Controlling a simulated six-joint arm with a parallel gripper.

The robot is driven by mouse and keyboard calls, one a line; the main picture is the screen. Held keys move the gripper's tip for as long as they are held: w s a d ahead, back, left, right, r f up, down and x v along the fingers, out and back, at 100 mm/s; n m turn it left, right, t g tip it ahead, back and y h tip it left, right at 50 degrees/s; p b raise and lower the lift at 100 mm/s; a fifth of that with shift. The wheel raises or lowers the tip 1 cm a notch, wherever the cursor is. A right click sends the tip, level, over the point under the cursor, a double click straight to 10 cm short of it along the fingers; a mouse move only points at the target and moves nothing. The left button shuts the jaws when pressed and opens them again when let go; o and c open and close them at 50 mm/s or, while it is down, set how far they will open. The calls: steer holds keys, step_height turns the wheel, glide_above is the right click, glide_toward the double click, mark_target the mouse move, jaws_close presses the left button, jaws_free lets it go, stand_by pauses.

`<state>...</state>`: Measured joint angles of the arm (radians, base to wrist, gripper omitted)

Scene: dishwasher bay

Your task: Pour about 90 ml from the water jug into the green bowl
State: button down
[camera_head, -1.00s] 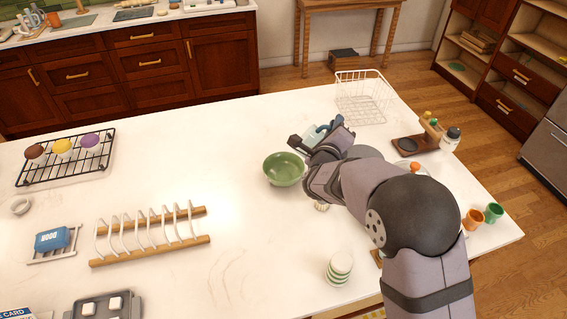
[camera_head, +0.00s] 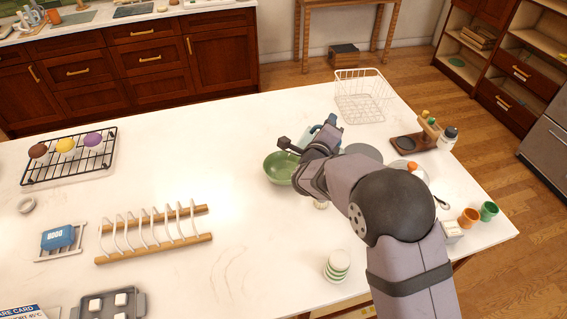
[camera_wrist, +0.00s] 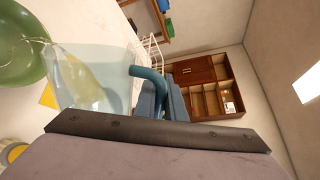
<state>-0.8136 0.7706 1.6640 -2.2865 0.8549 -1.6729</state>
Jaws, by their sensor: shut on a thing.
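The green bowl (camera_head: 279,168) stands on the white counter just left of my gripper (camera_head: 318,138); part of its rim is behind the gripper. In the wrist view the bowl (camera_wrist: 18,45) is at the upper left. My gripper is shut on the water jug (camera_head: 331,121), a clear vessel with a teal handle, mostly hidden in the head view. In the wrist view the jug (camera_wrist: 100,70) looks tipped towards the bowl, with pale water inside. Thin pale streaks show over the bowl at the jug's lip; I cannot tell whether they are flowing water.
A white wire basket (camera_head: 360,98) stands behind the gripper. A striped cup stack (camera_head: 337,266) is in front; a white-pronged rack (camera_head: 153,235) is at left.

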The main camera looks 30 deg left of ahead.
steer(key=shift+s+a+n+p, duration=0.1)
steer(key=shift+a+n+p, duration=0.35)
steer(key=shift+p, duration=0.1)
stand_by(0.9)
steer(key=shift+s+a+f+n+h+p, duration=0.15)
steer(key=shift+a+f+n+p, duration=0.15)
steer(key=shift+a, duration=0.3)
steer(key=shift+w+a+f+n+h+p, duration=0.15)
steer(key=shift+a+f, duration=0.15)
steer(key=shift+a, duration=0.25)
stand_by(0.3)
steer(key=d+b, duration=0.1)
steer(key=d+m+b, duration=0.1)
steer(key=d+m+y+b, duration=0.1)
steer(key=d+b, duration=0.1)
steer(key=shift+r, duration=0.35)
steer(key=shift+d+r+m, duration=0.2)
steer(key=shift+d+m, duration=0.05)
steer(key=shift+m, duration=0.15)
steer(key=shift+a+r, duration=0.1)
steer(key=b, duration=0.1)
steer(key=d+m+b, duration=0.1)
steer(key=shift+w+f+y+b, duration=0.2)
steer(key=shift+f+y+b, duration=0.05)
steer(key=shift+y+b, duration=0.1)
steer(key=shift+d+r+m+b, duration=0.15)
steer(key=shift+d+m+b, duration=0.25)
steer(key=shift+b, duration=0.6)
steer(key=shift+r, duration=0.2)
